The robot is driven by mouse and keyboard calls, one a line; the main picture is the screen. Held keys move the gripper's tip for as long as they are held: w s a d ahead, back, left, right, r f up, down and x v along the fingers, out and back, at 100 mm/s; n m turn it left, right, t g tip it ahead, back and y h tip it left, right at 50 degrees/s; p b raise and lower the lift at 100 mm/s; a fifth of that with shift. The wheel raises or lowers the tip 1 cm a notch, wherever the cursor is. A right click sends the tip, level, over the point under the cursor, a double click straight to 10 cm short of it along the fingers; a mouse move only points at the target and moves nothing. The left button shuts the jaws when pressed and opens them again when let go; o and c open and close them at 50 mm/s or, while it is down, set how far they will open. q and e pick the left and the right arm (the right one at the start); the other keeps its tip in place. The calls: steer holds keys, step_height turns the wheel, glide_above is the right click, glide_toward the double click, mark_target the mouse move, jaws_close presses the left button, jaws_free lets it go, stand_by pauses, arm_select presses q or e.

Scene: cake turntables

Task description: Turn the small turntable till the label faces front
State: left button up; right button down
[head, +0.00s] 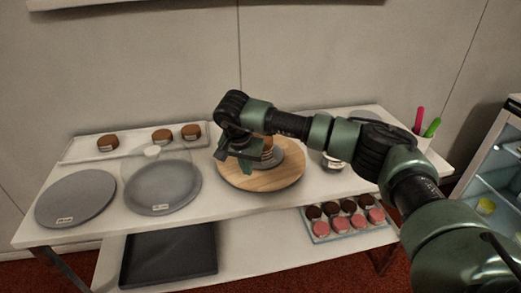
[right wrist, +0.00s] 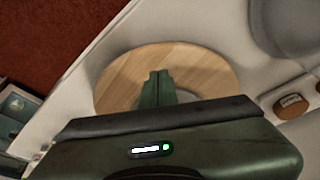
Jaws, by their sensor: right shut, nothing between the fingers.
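A round wooden turntable (head: 285,180) stands in the middle of the table, and it also shows in the right wrist view (right wrist: 205,65). I see no label on the wooden turntable. My right gripper (head: 222,155) is shut and empty above its left part; its closed fingertips show over the wood in the right wrist view (right wrist: 158,77). Two grey turntables, one at far left (head: 75,195) and one right of it (head: 163,185), have white labels at their front edges. My left gripper is not in view.
A white tray (head: 85,150) with brown cakes lies at the back left. A metal bowl (head: 332,162) and a cup with coloured tools (head: 422,140) stand to the right. The lower shelf holds a black tray (head: 170,256) and a cupcake tray (head: 345,233).

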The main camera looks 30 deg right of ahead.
mark_target(285, 177)
steer(key=s+d, duration=0.4)
steer(key=d, duration=0.1)
steer(key=shift+s+d+p, duration=0.35)
steer(key=shift+s, duration=0.05)
steer(key=d, duration=0.2)
steer(key=w+d, duration=0.1)
steer(key=d, duration=0.4)
steer(key=shift+w+d, duration=0.15)
steer(key=shift+w, duration=0.1)
steer(key=shift+f+b, duration=0.1)
steer(key=shift+b, duration=0.25)
steer(key=shift+f+b, duration=0.8)
steer(key=shift+f, duration=0.55)
steer(key=shift+s+a+r, duration=0.1)
steer(key=shift+s+a, duration=0.05)
steer(key=shift+a, duration=0.9)
steer(key=shift+a, duration=0.1)
